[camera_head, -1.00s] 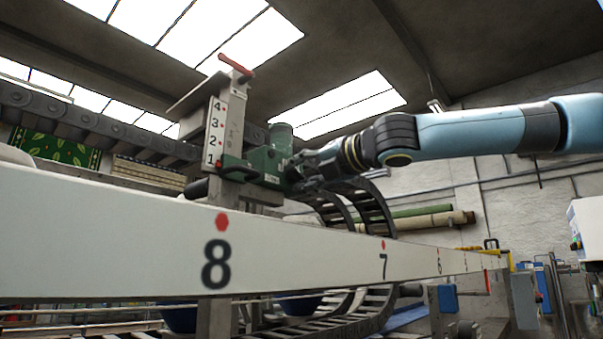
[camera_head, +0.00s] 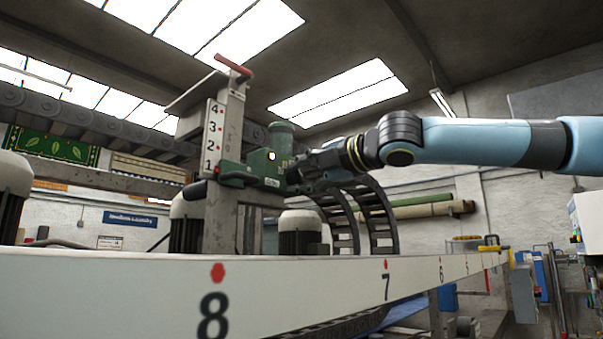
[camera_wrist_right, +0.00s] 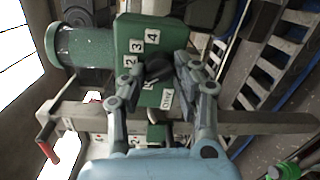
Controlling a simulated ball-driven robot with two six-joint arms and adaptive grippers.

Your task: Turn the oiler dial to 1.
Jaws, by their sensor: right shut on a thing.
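The green oiler housing (camera_head: 262,166) sits on the upright post in the head view. Its face (camera_wrist_right: 140,28) fills the upper middle of the right wrist view, with plates 2, 3 and 4 and an OILER label. The black oiler dial (camera_wrist_right: 158,70) sits among these plates. My right gripper (camera_wrist_right: 157,74) is shut on the dial, a finger on each side. In the head view my right gripper (camera_head: 297,174) meets the housing's right side, and the dial is hidden there. I cannot tell which number the dial points to; plate 1 is not clear. My left gripper is not in view.
A long pale rail (camera_head: 120,293) with red-marked numbers crosses the front. The post carries a 1-to-4 scale (camera_head: 213,136) and a red handle (camera_head: 233,65) on top. Black cable chains (camera_head: 378,215) curve below my right arm. Rolled rugs (camera_head: 425,208) lie behind.

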